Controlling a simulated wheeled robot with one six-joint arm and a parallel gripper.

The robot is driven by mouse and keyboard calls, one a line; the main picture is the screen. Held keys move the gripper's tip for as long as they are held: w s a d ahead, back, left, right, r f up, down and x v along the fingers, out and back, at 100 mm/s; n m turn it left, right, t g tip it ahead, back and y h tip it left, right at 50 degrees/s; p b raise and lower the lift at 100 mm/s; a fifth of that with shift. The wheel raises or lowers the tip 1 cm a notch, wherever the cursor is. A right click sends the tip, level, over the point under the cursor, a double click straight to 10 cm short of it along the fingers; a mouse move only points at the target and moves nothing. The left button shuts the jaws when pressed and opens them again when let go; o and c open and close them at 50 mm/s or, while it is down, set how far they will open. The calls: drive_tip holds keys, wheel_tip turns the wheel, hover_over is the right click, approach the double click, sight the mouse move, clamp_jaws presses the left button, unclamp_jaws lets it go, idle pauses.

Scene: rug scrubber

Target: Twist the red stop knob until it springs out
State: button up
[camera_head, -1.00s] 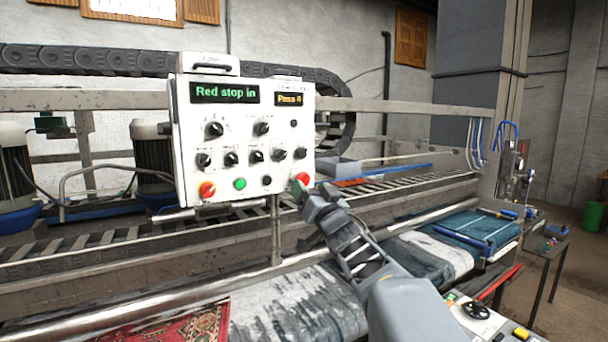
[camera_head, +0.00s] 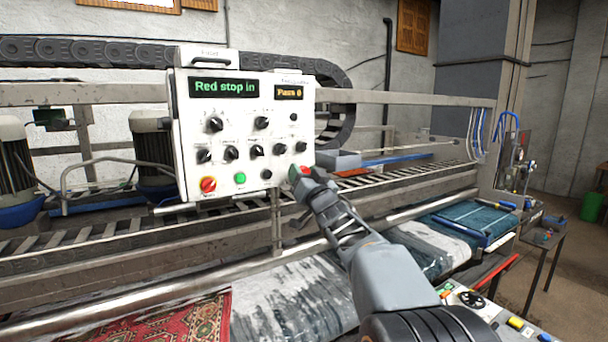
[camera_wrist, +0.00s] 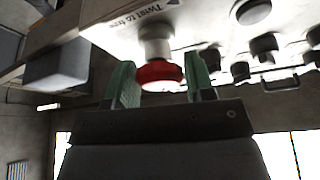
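The red stop knob (camera_head: 305,169) sits at the lower right corner of the white control panel (camera_head: 285,195), partly hidden by my gripper. In the wrist view the red knob (camera_wrist: 158,74) shows on its pale stem, with "Twist to" lettering on the panel beside it. My gripper (camera_wrist: 161,84) has its two green fingertips apart, one on each side of the knob. In the head view my gripper (camera_head: 297,174) is at the panel's lower right corner. The panel display (camera_head: 223,87) reads "Red stop in".
A grey block (camera_wrist: 62,64) shows near the panel in the wrist view.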

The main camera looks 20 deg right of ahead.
drive_tip(key=c, duration=0.5)
